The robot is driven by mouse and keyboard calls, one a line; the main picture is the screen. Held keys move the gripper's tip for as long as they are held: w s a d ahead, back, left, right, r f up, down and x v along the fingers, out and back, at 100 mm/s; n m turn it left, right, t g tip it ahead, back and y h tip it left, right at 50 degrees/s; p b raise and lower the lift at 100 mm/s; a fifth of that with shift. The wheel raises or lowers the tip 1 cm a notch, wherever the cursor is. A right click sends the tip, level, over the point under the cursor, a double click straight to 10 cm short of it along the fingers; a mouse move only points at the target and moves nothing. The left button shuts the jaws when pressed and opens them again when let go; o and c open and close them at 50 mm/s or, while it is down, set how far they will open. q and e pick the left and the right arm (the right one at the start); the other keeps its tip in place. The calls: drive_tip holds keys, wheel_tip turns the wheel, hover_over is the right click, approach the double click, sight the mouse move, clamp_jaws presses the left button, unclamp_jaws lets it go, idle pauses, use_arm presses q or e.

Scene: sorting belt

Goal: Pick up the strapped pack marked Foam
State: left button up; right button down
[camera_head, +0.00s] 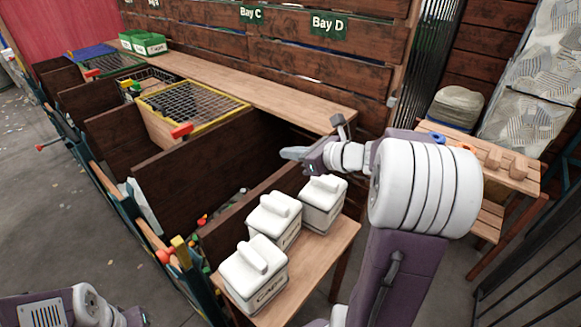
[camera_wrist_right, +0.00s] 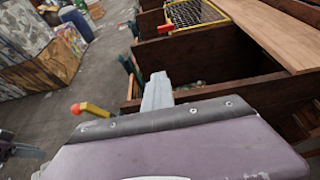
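Three white packs with raised handle-like tops stand in a row on a small wooden table. The front pack (camera_head: 253,275) reads "Caps". The middle pack (camera_head: 274,222) and the rear pack (camera_head: 323,203) have labels I cannot read, so I cannot tell which, if any, is marked Foam. My right gripper (camera_head: 290,153) is above and behind the rear pack, apart from it, pointing left over the wooden bins. In the right wrist view its pale fingers (camera_wrist_right: 157,92) look together, with nothing between them. My left gripper (camera_head: 136,317) is partly visible at the bottom left; its finger state is unclear.
Deep wooden bins (camera_head: 228,150) run along the left, one under a yellow-framed mesh lid (camera_head: 190,100). A wooden ledge (camera_head: 270,98) lies behind them. A side table (camera_head: 500,165) with wooden pieces is at right.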

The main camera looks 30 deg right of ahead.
wheel_tip(320, 180, up, 3)
drive_tip(key=shift+r, duration=0.1)
idle(0.3)
drive_tip(key=shift+c, duration=2.2)
unclamp_jaws()
